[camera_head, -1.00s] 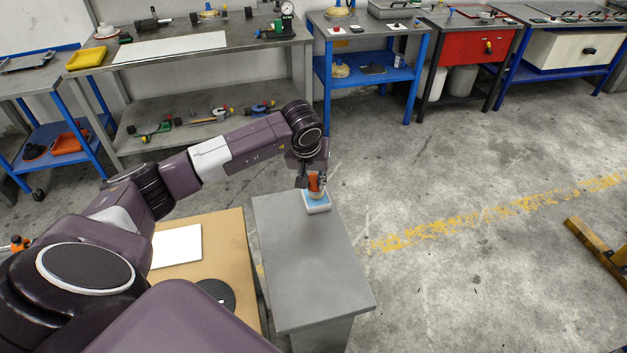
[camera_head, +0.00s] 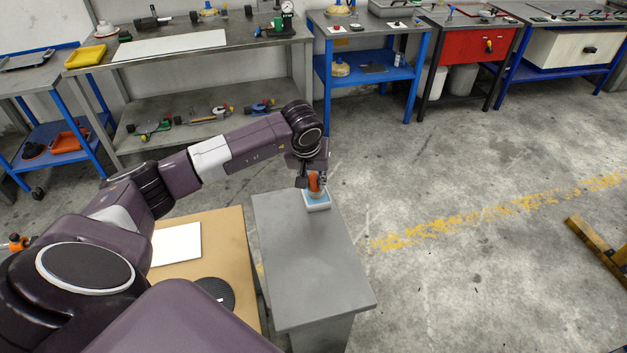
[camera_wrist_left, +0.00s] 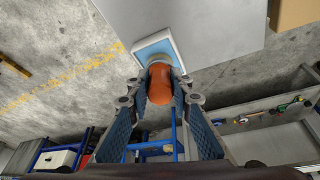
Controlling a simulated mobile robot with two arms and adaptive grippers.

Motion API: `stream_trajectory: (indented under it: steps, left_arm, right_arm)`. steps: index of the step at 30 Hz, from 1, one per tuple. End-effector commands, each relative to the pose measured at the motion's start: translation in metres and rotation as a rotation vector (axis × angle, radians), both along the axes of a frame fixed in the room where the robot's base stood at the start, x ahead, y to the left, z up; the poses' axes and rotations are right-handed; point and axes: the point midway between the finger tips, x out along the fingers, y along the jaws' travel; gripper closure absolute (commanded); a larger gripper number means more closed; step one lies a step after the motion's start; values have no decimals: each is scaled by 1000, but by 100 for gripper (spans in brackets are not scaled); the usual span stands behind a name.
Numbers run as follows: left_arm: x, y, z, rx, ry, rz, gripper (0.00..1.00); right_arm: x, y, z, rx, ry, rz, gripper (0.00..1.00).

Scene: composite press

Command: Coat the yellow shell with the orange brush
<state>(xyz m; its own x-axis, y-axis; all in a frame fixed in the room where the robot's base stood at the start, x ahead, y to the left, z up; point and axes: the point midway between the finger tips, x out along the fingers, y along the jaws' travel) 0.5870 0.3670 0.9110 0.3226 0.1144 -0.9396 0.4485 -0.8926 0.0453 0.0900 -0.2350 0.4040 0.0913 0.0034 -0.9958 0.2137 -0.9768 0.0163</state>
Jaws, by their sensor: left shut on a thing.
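My left gripper (camera_head: 312,181) is shut on the orange brush (camera_head: 314,186), at the far end of a grey stand (camera_head: 306,262). The brush's rounded orange handle also shows between the fingers in the left wrist view (camera_wrist_left: 159,84). Its pale lower end is over a small white-rimmed tray with a blue inside (camera_head: 317,207), also in the left wrist view (camera_wrist_left: 142,47). I cannot tell whether the bristles touch the blue surface. I cannot pick out the yellow shell with certainty; a pale yellow dome (camera_head: 340,68) sits on the blue table's lower shelf. My right gripper is out of view.
A tan table (camera_head: 227,245) with a white board (camera_head: 176,246) and a black disc (camera_head: 216,292) stands left of the grey stand. Workbenches line the back wall, one with a yellow tray (camera_head: 86,57). The floor to the right is mostly clear.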

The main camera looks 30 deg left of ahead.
Motion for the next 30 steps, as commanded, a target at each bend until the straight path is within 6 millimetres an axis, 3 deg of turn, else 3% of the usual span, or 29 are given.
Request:
stream_trajectory:
  steps: [30]
  left_arm:
    - [0, 0, -1, -1, 1, -1, 100]
  right_arm:
    - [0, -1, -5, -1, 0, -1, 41]
